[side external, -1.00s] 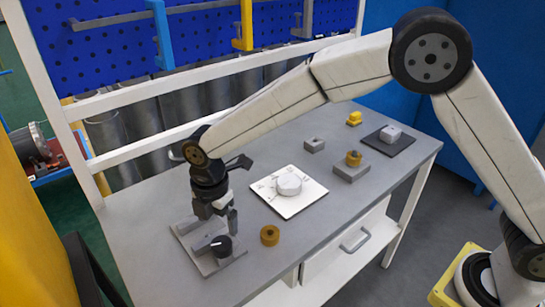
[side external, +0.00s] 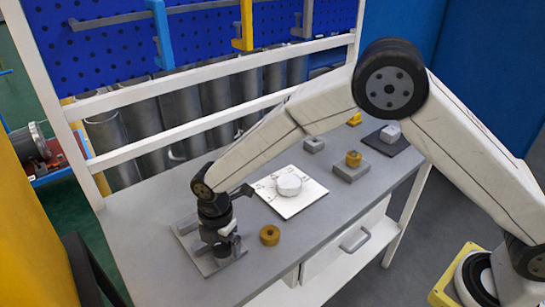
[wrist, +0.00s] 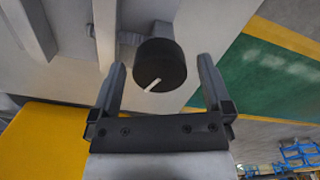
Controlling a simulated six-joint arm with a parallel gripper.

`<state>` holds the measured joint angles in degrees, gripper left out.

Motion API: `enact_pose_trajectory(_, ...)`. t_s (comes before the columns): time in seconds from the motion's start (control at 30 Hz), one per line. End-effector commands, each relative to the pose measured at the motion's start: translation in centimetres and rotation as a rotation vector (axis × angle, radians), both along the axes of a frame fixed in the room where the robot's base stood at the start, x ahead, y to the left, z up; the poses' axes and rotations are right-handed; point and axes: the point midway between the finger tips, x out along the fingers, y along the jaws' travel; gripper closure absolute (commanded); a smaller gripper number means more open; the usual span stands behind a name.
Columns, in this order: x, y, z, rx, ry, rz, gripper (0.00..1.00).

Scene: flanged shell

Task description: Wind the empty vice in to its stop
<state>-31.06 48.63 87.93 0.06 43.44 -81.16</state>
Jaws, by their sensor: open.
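The vice (side external: 187,230) is a grey plate with raised blocks at the near left of the bench. In the wrist view, its grey jaws (wrist: 105,28) stand at upper left with a gap between them and nothing seen in it. Its handle is a round black knob (wrist: 160,65) with a white line pointing to the lower left. My gripper (side external: 226,238) is over the knob end of the vice and hides part of it. In the wrist view, my gripper (wrist: 161,72) is open, with one finger on each side of the knob and visible gaps.
A brass ring (side external: 270,235) lies on the bench just right of the vice. A white plate (side external: 305,204) with a round white part (side external: 289,185) lies behind it. Grey blocks (side external: 351,170) and a dark mat (side external: 378,144) are farther right. The bench's front edge is close.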

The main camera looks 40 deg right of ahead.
Motion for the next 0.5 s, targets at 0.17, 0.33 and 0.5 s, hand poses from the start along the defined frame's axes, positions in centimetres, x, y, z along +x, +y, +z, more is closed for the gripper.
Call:
enact_pose_trajectory(0.17, 0.01, 0.00, 0.02, 0.000, 0.000, 0.000, 0.10)
enact_pose_trajectory(0.33, 0.01, 0.00, 0.04, 0.000, 0.000, 0.000, 0.64)
enact_pose_trajectory(0.5, 0.01, 0.00, 0.06, 0.000, 0.000, -0.001, 0.91)
